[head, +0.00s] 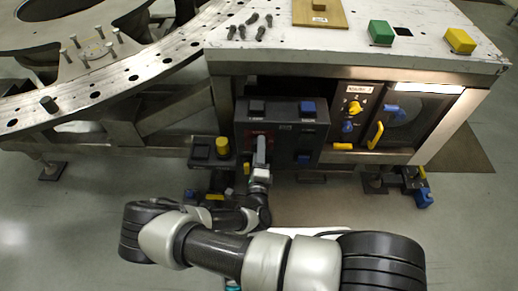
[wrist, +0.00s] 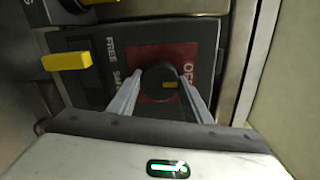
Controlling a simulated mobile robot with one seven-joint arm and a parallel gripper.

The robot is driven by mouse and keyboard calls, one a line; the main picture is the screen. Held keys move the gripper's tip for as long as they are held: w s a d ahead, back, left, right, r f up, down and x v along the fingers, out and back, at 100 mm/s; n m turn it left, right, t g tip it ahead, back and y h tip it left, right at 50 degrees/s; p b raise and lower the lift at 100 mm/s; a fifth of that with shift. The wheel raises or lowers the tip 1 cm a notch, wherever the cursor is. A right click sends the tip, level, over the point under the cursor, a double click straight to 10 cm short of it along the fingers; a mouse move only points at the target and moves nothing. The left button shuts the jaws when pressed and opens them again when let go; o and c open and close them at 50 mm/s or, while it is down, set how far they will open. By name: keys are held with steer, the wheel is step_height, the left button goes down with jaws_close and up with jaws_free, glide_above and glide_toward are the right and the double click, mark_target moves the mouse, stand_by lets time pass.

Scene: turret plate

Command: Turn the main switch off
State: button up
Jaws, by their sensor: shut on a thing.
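The main switch is a round black knob (wrist: 158,80) on a red plate (wrist: 150,56), with a small yellow mark on the knob's right part. The letters "OFF" show at the plate's right edge, partly hidden by a finger. My gripper (wrist: 161,76) has its two pale fingers on either side of the knob and is shut on it. In the head view my gripper (head: 260,156) reaches up to the dark control panel (head: 283,129) and hides most of the switch.
Blue and black buttons (head: 308,107) sit beside the switch on the panel. A yellow button (head: 222,146) stands on a box to its left. To the right are a yellow key-like knob (head: 354,107) and a door with a yellow handle (head: 376,134). The white tabletop (head: 350,45) overhangs the panel.

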steer(key=shift+n, duration=0.4)
steer(key=o, duration=1.1)
steer(key=shift+c, duration=0.2)
steer(key=s+p, duration=0.1)
steer(key=s, duration=1.6)
steer(key=shift+s+a, duration=0.25)
steer(key=shift+r, duration=0.2)
